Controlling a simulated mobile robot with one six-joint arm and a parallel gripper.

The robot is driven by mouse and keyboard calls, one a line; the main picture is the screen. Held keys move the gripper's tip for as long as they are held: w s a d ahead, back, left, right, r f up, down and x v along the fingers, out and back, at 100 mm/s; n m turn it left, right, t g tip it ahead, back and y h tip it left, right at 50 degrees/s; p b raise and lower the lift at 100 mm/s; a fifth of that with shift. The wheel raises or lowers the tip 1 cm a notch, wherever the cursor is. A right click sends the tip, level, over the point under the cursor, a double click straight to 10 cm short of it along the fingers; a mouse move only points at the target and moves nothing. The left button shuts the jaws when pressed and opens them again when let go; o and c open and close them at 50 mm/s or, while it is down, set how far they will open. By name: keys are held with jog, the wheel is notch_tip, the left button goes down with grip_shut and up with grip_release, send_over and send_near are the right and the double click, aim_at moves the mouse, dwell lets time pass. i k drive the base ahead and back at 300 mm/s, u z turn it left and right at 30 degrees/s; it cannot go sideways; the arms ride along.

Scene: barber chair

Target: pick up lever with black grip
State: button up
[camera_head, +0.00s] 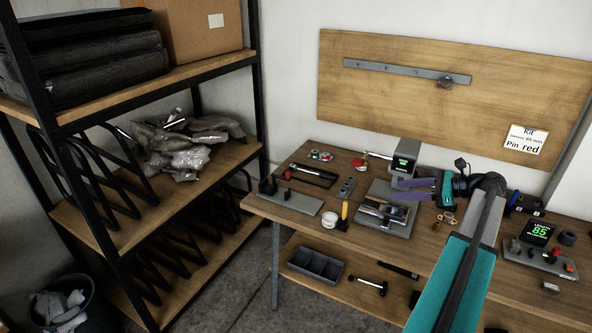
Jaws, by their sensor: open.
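My gripper (394,189) is open, with two purple fingers pointing left, above a grey tray (401,231) on the workbench. Metal parts (378,208), some with dark ends, lie in the tray just below and left of the fingers. They are too small to tell whether one is the lever with the black grip. Another bar with dark ends (368,286) lies on the bench's lower shelf. Nothing shows between the fingers.
A grey plate with black posts (291,199), a yellow-handled tool (344,212) and a white round container (329,220) are left of the tray. A device with a green display (403,163) stands behind the gripper. A shelf rack (150,91) stands at the left.

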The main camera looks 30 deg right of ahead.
aim_at(294, 168)
jog(key=i, duration=1.9)
jog(key=u, duration=0.05)
